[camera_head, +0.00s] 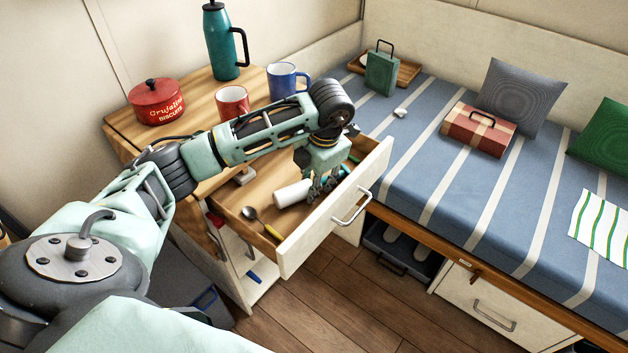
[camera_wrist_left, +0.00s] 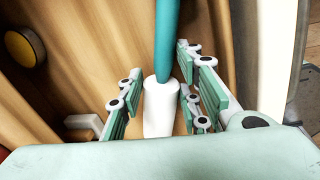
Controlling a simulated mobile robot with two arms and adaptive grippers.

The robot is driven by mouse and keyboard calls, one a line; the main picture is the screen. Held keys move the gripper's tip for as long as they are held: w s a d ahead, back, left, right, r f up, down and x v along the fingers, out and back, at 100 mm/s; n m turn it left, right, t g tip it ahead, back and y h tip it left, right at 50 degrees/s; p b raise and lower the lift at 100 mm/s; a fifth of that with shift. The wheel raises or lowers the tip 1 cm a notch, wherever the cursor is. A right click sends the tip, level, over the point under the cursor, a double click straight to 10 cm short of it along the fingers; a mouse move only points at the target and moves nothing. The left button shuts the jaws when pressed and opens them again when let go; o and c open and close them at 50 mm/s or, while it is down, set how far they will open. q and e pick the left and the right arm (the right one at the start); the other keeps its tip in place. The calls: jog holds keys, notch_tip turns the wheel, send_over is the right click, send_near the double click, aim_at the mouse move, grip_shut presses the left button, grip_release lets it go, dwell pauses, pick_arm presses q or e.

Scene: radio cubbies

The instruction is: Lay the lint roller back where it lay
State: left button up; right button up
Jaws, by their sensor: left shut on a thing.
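The lint roller, with a white roll (camera_head: 291,194) and a teal handle, is in or just above the open drawer (camera_head: 330,219). My left gripper (camera_head: 323,187) reaches down into the drawer and is shut on the lint roller. The left wrist view shows the lint roller (camera_wrist_left: 161,108) between the two fingers, its teal handle (camera_wrist_left: 167,40) pointing away. The fingers hide part of it in the head view. I cannot tell whether it touches the drawer floor. My right gripper is not in view.
A spoon (camera_head: 254,217) lies in the drawer's near end. On the wooden top stand a red biscuit tin (camera_head: 157,102), a red mug (camera_head: 232,102), a blue mug (camera_head: 283,80) and a teal flask (camera_head: 219,45). The striped bed (camera_head: 440,140) lies right of the drawer.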

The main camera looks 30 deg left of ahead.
aim_at(320, 197)
pick_arm(q)
jog(key=o, duration=0.8)
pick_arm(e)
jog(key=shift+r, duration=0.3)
pick_arm(q)
jog(key=shift+s+d+r+p, duration=0.1)
jog(key=shift+d+r+p, duration=0.3)
jog(key=shift+r, duration=1.6)
jog(key=shift+s+d+r+p, duration=0.1)
jog(key=shift+d+r+p, duration=0.25)
jog(key=shift+r, duration=1.6)
jog(key=shift+s+d+r+p, duration=0.1)
jog(key=shift+d+r+p, duration=0.3)
jog(key=shift+r, duration=1.6)
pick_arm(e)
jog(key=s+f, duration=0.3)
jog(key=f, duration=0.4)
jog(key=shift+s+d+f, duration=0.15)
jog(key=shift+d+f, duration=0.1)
